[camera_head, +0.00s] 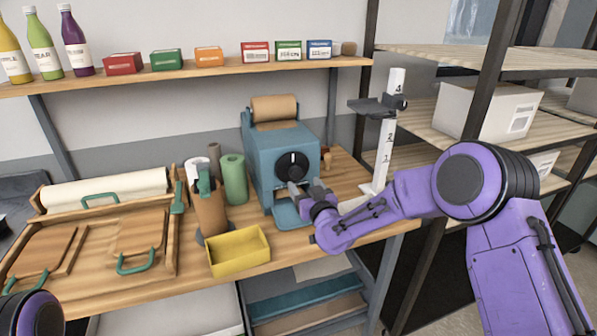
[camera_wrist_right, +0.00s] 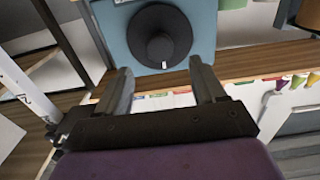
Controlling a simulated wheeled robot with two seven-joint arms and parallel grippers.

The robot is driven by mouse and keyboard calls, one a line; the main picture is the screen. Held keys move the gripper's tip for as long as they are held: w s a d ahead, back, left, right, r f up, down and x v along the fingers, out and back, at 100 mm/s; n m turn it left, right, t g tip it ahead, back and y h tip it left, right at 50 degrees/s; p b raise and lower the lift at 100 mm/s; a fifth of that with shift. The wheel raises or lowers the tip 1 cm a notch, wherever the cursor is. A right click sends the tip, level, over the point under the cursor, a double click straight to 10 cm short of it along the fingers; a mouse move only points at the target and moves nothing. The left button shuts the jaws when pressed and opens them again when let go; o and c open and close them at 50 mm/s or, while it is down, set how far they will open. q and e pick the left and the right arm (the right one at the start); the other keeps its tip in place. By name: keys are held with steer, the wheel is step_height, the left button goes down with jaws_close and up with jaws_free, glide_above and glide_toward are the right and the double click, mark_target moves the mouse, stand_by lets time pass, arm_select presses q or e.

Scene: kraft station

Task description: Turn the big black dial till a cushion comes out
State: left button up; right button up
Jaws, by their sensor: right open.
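The big black dial (camera_head: 292,166) is on the front of a blue machine (camera_head: 262,150) with a roll of brown paper (camera_head: 274,108) on top. A blue tray (camera_head: 292,212) juts out low at its front, and I see no cushion on its visible part. My right gripper (camera_head: 302,190) is just below and in front of the dial. In the right wrist view the dial (camera_wrist_right: 160,36) has a white mark at its lower rim, and the open, empty fingers (camera_wrist_right: 164,85) point towards it without closing around it. Of my left arm only a purple piece shows at the lower left; its gripper is out of view.
A yellow box (camera_head: 240,252) and green (camera_head: 233,180) and brown rolls stand left of the machine. A white numbered post (camera_head: 386,140) stands to its right. A shelf (camera_head: 190,72) with bottles and small boxes runs above. Wooden boards (camera_head: 140,230) fill the bench's left.

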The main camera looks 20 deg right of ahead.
mark_target(297, 175)
steer(key=w+p, duration=0.1)
steer(key=w, duration=0.5)
steer(key=shift+a+p, duration=0.1)
steer(key=shift+p, duration=0.2)
steer(key=c, duration=1.1)
steer(key=shift+o, duration=0.2)
steer(key=shift+f, duration=0.1)
